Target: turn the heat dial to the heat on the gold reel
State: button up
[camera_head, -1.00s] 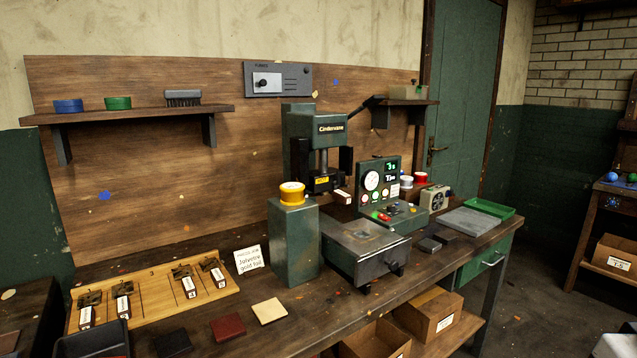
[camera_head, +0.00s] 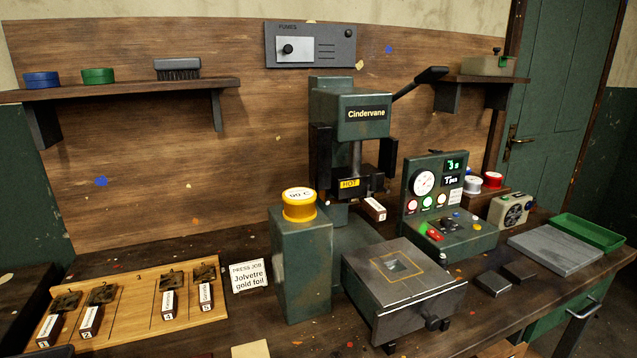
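The gold reel (camera_head: 299,211) sits on top of a green post left of the press. Its pale top label shows a figure ending in "C", too small to read surely. The green control box (camera_head: 436,200) stands right of the press, with a round white gauge (camera_head: 424,183), small displays reading about "3 s" and "T" something, and coloured buttons. A dark round dial (camera_head: 448,224) is on its sloped lower face; its pointer and marks are too small to read. My gripper is not in view.
The Cindervane press (camera_head: 349,120) stands behind, marked HOT, its lever reaching up right. A grey press bed (camera_head: 402,284) juts forward below the control box. A fumes panel (camera_head: 310,45) is on the wall. A job card (camera_head: 249,277) reads Jolvetre gold foil.

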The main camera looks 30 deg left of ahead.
aim_at(445, 222)
jog(key=u, duration=0.35)
jog(key=i, duration=0.5)
jog(key=u, duration=0.5)
